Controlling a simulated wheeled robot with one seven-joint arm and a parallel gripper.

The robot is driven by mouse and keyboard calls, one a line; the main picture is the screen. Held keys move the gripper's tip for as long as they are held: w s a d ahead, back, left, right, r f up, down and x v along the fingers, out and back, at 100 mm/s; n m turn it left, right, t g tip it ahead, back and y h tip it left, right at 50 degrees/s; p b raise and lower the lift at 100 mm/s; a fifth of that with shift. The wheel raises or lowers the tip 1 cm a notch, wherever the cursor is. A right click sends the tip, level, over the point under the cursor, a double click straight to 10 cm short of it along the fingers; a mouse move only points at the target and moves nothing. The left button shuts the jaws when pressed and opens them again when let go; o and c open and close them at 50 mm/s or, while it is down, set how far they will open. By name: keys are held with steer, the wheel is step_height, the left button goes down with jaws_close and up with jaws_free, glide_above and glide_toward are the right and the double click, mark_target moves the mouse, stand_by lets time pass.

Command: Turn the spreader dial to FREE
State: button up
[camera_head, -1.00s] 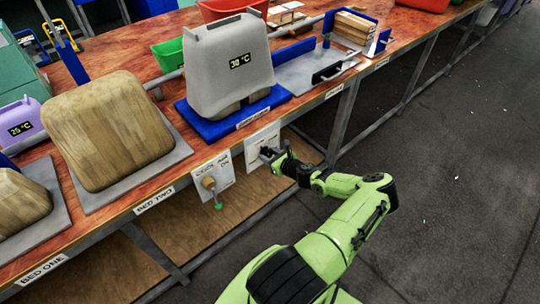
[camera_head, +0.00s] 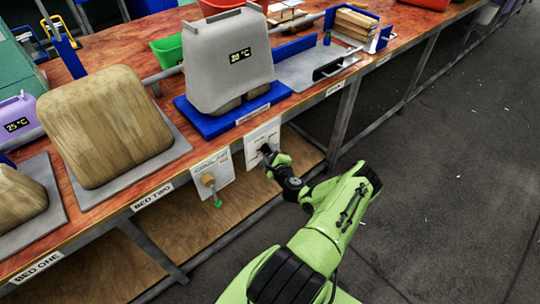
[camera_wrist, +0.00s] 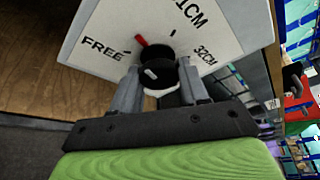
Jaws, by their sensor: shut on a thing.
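The spreader dial (camera_wrist: 157,68) is a dark round knob with a red pointer (camera_wrist: 141,40) on a white panel (camera_wrist: 85,30). The panel carries the marks FREE (camera_wrist: 100,48), one ending in "1CM" at the top and 32CM at the right. The red pointer points up and left, between the FREE tick and the top mark, closer to FREE. My gripper (camera_wrist: 159,78) is shut on the dial, one finger on each side. In the head view my gripper (camera_head: 268,152) is at the right-hand white panel (camera_head: 262,134) on the bench front and hides the dial.
A bench leg (camera_head: 342,125) stands to the right, with open floor beyond.

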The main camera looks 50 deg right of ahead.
steer(key=n+b, duration=0.1)
steer(key=n+h, duration=0.1)
steer(key=n, duration=0.1)
steer(key=shift+f+n+t+h+b, duration=0.2)
steer(key=shift+n+t+h+b, duration=0.1)
steer(key=shift+t+b, duration=0.1)
steer(key=shift+n+t+h, duration=0.4)
steer(key=shift+n+t, duration=0.2)
steer(key=shift+n, duration=1.3)
steer(key=o, duration=1)
steer(key=shift+r, duration=0.1)
steer(key=shift+b, duration=0.35)
